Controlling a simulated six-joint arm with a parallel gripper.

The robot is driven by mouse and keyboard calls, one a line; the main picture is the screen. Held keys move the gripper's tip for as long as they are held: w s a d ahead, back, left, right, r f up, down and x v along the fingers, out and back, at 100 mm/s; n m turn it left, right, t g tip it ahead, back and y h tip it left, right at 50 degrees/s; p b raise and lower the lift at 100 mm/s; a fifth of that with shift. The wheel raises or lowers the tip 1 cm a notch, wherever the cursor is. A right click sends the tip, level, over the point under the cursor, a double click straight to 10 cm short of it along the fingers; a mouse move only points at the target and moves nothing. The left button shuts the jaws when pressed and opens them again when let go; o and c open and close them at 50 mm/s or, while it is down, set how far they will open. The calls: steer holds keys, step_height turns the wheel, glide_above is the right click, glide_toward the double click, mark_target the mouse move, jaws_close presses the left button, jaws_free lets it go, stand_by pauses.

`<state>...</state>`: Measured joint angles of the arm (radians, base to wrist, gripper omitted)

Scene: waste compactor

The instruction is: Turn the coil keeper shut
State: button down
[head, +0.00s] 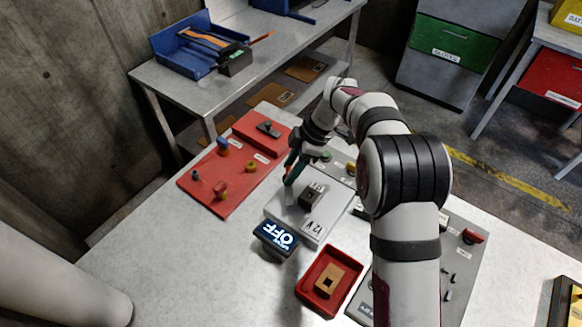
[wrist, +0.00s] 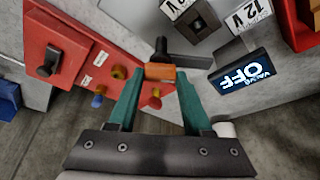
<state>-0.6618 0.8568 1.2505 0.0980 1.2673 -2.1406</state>
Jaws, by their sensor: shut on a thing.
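My gripper (wrist: 160,78) has teal fingers and is shut on a small orange block, apparently the grip of the coil keeper (wrist: 160,72). A dark post (wrist: 161,48) runs from the block over the edge of a grey box (wrist: 205,48) marked 12 V. The grey box (head: 318,226) lies on the table in the head view, with a dark socket block (head: 309,197) on top. There my gripper (head: 290,181) points down at the box's upper left side. The block between the fingers is hard to make out in that view. The display (head: 276,238) in front reads OFF.
A red panel (head: 205,183) with knobs lies left of the grey box. A red tray (head: 308,290) holding a tan block is in front. A grey panel (head: 462,275) is at right, partly behind my arm. Bare table lies at the front left.

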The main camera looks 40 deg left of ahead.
steer(key=n+g+h, duration=0.1)
steer(key=n, duration=0.3)
steer(key=shift+w+a+n, duration=0.1)
steer(key=shift+n, duration=0.2)
steer(key=n+h, duration=0.1)
steer(key=n, duration=0.1)
steer(key=n+h, duration=0.1)
steer(key=n, duration=0.1)
steer(key=shift+a+g, duration=0.1)
steer(key=shift+g, duration=0.2)
steer(key=shift+n, duration=0.3)
steer(key=shift+c, duration=1.6)
jaws_free()
